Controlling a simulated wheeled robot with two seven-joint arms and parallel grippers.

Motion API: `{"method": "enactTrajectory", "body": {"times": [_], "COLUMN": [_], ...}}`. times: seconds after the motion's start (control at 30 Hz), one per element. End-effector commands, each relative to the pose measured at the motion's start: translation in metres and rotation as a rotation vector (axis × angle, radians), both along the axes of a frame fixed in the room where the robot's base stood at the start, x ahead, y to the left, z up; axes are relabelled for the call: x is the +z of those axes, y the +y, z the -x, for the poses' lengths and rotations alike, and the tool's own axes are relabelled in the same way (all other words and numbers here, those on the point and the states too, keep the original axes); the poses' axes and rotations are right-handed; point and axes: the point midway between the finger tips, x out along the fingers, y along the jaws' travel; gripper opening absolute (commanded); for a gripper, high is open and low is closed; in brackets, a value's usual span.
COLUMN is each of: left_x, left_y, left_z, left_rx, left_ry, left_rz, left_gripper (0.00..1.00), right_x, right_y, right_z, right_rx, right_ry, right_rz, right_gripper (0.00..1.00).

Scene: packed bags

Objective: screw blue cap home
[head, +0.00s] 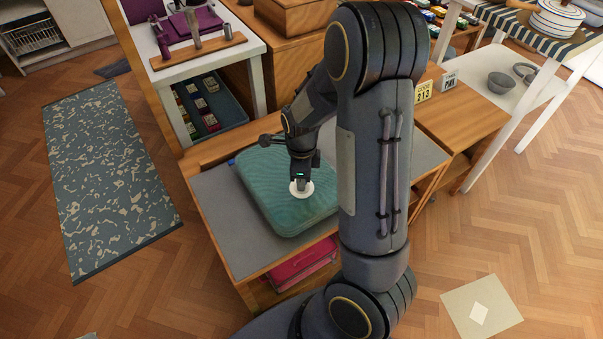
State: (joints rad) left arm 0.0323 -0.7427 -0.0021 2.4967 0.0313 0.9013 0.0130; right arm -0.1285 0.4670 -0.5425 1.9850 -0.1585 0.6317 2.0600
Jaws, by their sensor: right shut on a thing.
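A teal, rounded, flat cushion-like bag (268,205) lies on the grey top of a low wooden bench. A white round disc (302,189) shows on its upper face, right at my right gripper's fingertips. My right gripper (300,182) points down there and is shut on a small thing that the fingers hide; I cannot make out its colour. No blue cap shows clearly. A small blue bit (231,162) shows at the bag's far left corner, too small to identify. My left gripper is not in view.
The bench's grey top (223,222) is bare left of the bag. A pink folded item (302,264) sits on the shelf below. A blue bin (212,108) with small boxes stands behind. My right arm hides the bench's right part. A patterned rug (108,175) lies left.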

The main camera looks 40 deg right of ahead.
Motion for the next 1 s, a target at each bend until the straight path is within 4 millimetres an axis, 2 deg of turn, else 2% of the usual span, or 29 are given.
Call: {"method": "enactTrajectory", "body": {"times": [0.03, 0.07, 0.47, 0.7, 1.0], "left_x": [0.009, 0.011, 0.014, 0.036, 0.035], "left_y": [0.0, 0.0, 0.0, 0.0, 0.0], "left_z": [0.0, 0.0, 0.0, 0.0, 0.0], "left_rx": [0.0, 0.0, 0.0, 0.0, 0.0], "left_ry": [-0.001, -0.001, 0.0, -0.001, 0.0], "left_rz": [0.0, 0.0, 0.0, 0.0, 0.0], "left_gripper": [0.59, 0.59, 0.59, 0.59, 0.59], "right_x": [0.005, 0.004, 0.002, 0.004, 0.0], "right_y": [0.0, 0.0, 0.0, 0.0, 0.0], "right_z": [0.0, 0.0, 0.0, 0.0, 0.0], "right_rx": [-0.05, -0.075, -0.147, -0.385, -0.424], "right_ry": [0.002, 0.001, 0.001, 0.002, -0.001], "right_rz": [0.002, 0.002, 0.001, 0.002, 0.001], "right_gripper": [0.05, 0.05, 0.05, 0.05, 0.05]}}
